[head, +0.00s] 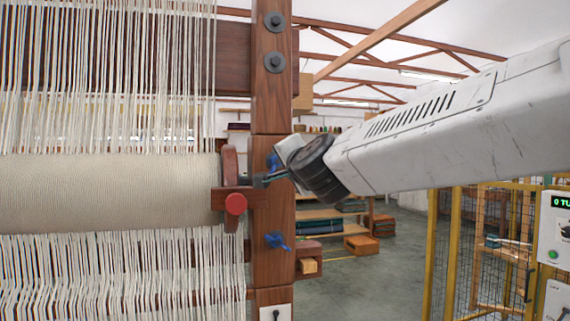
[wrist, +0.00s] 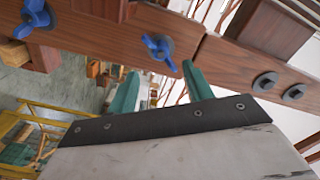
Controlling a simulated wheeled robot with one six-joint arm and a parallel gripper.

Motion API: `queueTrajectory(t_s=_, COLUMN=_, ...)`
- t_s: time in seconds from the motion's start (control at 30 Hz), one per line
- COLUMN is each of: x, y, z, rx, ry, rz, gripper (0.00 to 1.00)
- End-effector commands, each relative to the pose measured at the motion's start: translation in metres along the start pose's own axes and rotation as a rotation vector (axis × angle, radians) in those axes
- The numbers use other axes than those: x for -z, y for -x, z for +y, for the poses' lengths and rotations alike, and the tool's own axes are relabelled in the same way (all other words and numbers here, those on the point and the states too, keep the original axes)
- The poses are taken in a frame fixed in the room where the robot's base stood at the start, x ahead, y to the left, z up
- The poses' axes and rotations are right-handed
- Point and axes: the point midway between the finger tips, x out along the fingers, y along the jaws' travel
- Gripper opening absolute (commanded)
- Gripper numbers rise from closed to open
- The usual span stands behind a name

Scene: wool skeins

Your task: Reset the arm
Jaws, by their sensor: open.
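My gripper (head: 268,179) is at the end of my arm, which reaches in from the right in the head view. It is in front of the loom's wooden post (head: 273,100), close to the roller's end. In the wrist view my gripper (wrist: 160,72) shows two teal fingers spread apart, with nothing seen between them. The post (wrist: 110,32) crosses beyond the fingertips there. I cannot tell whether the fingers touch it.
The loom carries a cloth roll (head: 110,192) and hanging warp threads (head: 110,75). A red knob (head: 235,204) and blue wing nut (head: 277,241) are near my gripper. A yellow cage (head: 456,250) and control box (head: 554,240) stand right. Open floor (head: 372,285) lies between.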

Motion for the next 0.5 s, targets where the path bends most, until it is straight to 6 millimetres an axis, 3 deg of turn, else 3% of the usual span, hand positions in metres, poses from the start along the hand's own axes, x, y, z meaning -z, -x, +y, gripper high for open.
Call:
queueTrajectory(t_s=0.37, x=-0.003, y=0.0, z=0.0, rx=-0.003, ry=0.007, rz=-0.014, gripper=0.51)
queueTrajectory(t_s=0.47, x=-0.022, y=0.001, z=0.006, rx=-0.02, ry=0.051, rz=-0.1, gripper=0.51)
queueTrajectory(t_s=0.5, x=-0.037, y=0.003, z=0.016, rx=-0.038, ry=0.085, rz=-0.163, gripper=0.51)
